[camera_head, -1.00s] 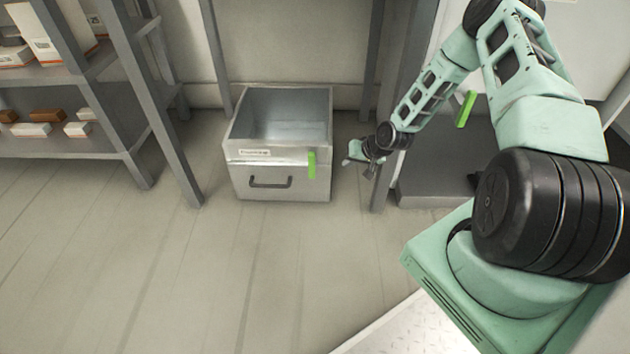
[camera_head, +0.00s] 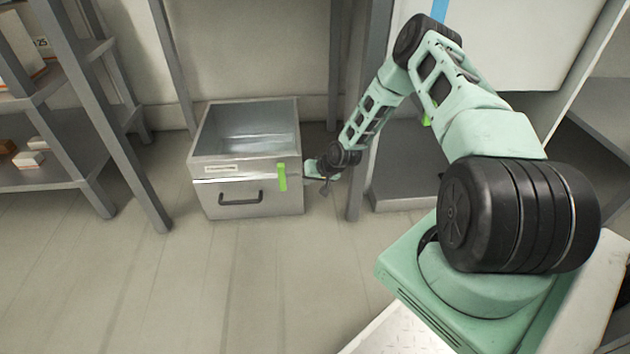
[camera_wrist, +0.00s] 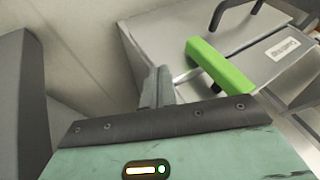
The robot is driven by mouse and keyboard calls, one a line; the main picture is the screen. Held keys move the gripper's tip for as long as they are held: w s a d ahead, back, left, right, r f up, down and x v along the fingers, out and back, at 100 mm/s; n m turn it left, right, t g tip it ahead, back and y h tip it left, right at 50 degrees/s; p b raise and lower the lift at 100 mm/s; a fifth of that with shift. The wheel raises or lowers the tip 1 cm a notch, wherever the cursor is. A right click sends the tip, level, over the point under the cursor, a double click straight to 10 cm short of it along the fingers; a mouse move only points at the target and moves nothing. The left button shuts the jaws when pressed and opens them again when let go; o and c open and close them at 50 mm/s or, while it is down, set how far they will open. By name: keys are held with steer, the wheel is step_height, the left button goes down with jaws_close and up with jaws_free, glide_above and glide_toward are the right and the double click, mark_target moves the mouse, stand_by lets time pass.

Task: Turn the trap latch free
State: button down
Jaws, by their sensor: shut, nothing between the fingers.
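The green bar latch (camera_head: 282,177) stands upright on the front face of a grey metal box (camera_head: 246,180), near its right edge. In the wrist view the green latch (camera_wrist: 218,65) lies just right of the fingertips, with a dark pivot under it. My gripper (camera_head: 309,169) is at the right side of the box, close to the latch. In the wrist view my gripper's fingers (camera_wrist: 158,84) are together and hold nothing. I see a gap in the picture between them and the latch; whether they touch the box wall I cannot tell.
The box has an open top, a white label (camera_head: 222,168) and a dark handle (camera_head: 240,199). A grey frame post (camera_head: 358,150) stands right of my gripper. Another green piece (camera_head: 428,121) shows partly behind my arm. Shelves (camera_head: 50,180) stand left. The floor in front is clear.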

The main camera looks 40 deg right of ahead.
mark_target(282, 175)
steer(key=shift+w+a+f+b, duration=0.25)
steer(key=shift+w+a+b, duration=0.1)
steer(key=shift+w+a, duration=0.25)
steer(key=shift+w+a+f+b, duration=0.2)
steer(key=shift+w+a+b, duration=0.15)
steer(key=shift+w+a, duration=0.25)
steer(key=shift+w+a+f+b, duration=0.25)
steer(key=shift+w+a+b, duration=0.15)
steer(key=shift+a, duration=0.25)
